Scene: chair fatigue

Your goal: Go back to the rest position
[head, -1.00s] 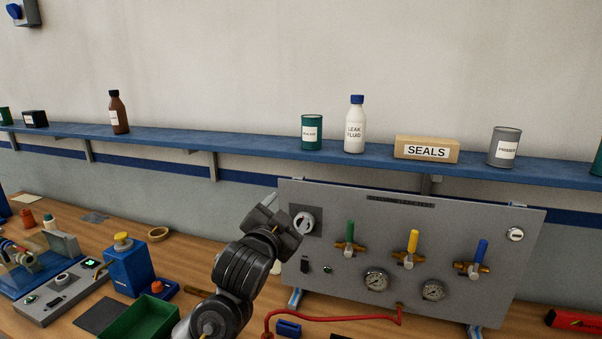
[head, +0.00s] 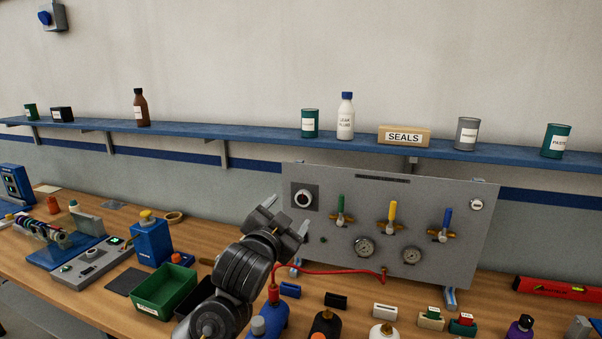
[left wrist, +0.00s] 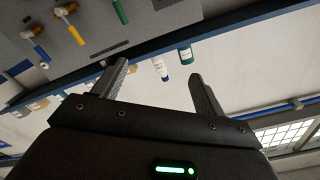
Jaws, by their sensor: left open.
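My left gripper (head: 286,220) is raised over the workbench, just left of the grey valve panel (head: 345,250) in the head view. In the left wrist view the two fingers of my left gripper (left wrist: 158,85) stand wide apart with nothing between them. The shelf and its bottles show beyond the fingers. The panel carries a round dial (head: 303,198) and green (head: 341,208), yellow (head: 392,211) and blue (head: 446,220) valve handles. My right gripper is in neither view.
A blue shelf (head: 260,139) on the wall holds bottles, cans and a SEALS box (head: 404,136). On the bench are a green bin (head: 150,306), a blue box (head: 152,246), a red level (head: 560,287) and several small bottles and blocks at the front. A red hose (head: 330,272) runs below the panel.

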